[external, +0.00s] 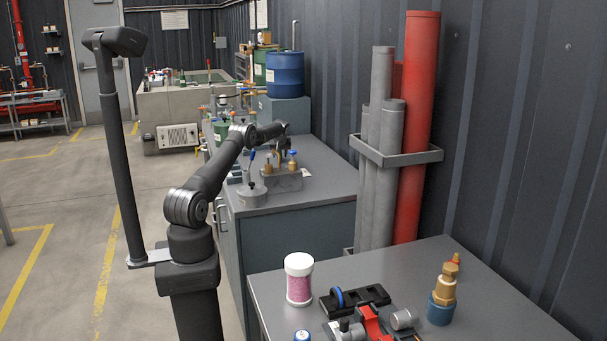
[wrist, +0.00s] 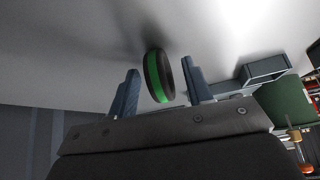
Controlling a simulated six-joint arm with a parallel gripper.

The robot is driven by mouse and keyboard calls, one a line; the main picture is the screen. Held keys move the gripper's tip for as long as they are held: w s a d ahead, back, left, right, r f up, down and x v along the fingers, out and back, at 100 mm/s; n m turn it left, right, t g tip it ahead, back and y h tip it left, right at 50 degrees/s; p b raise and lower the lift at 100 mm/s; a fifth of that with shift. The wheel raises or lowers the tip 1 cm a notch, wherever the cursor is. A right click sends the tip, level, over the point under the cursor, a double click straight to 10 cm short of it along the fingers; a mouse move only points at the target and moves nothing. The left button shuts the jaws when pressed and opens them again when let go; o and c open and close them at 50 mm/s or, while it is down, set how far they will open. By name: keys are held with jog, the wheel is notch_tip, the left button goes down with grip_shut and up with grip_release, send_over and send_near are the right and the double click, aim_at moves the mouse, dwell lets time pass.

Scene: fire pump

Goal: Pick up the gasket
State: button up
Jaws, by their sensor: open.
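The gasket is most likely the black ring with a green band (wrist: 153,80) in the wrist view. It shows nearly edge-on against a pale grey surface, with its hole partly visible. My gripper (wrist: 160,66) is open, with one blue-grey finger on each side of the ring. In the external view my gripper (external: 283,138) is at the far bench, small and dark. I cannot make out the ring there.
The far bench (external: 325,193) holds a grey block with brass fittings (external: 283,181) and a round grey part (external: 251,196). A blue drum (external: 284,75) stands behind. Grey and red pipes (external: 416,130) stand at the right wall. The near bench (external: 480,310) carries a pink-filled jar (external: 299,283).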

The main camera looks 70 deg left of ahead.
jog(key=shift+a+f, duration=0.2)
grip_shut()
dwell(0.3)
